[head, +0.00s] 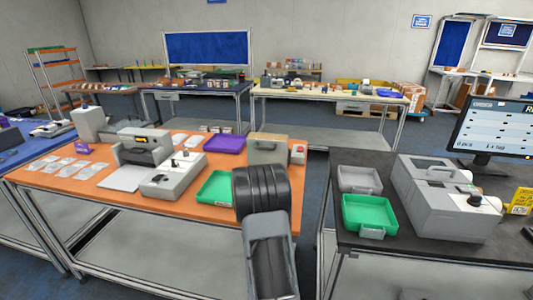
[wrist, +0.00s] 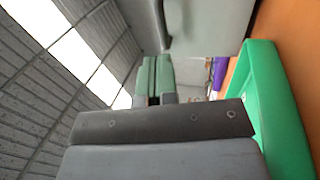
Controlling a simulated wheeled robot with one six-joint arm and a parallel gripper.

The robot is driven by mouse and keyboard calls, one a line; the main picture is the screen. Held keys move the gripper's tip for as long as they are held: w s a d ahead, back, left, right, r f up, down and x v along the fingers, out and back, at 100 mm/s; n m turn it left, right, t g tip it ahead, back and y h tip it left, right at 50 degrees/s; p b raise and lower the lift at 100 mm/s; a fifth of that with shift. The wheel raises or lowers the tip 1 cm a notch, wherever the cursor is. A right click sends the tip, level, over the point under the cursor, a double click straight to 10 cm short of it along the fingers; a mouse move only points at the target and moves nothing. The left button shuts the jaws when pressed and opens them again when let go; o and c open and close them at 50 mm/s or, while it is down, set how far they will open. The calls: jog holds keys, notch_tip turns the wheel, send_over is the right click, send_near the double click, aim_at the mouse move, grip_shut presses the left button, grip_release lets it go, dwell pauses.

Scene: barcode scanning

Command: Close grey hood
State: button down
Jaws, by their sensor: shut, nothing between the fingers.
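A grey box-shaped hood (head: 264,154) with a handle stands at the back right of the orange table, just beyond my arm in the head view. I take this to be the grey hood; it fills the top of the wrist view (wrist: 210,28), with a dark handle at its left edge. I cannot tell how far it is open. My gripper (wrist: 155,58) shows its two green fingers side by side, shut and empty. The fingertips are close to the hood's lower left edge in that view; contact is unclear. In the head view my arm hides the gripper.
A green tray (head: 215,188) lies left of my arm on the orange table (head: 75,187), with a purple tray (head: 224,143) behind it. A grey machine (head: 173,176) stands further left. The dark table (head: 345,240) at right holds another grey machine (head: 440,195) and trays.

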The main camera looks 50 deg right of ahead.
aim_at(267, 154)
jog(key=p+x, duration=0.2)
jog(key=x, duration=0.7)
jog(key=shift+d, duration=0.1)
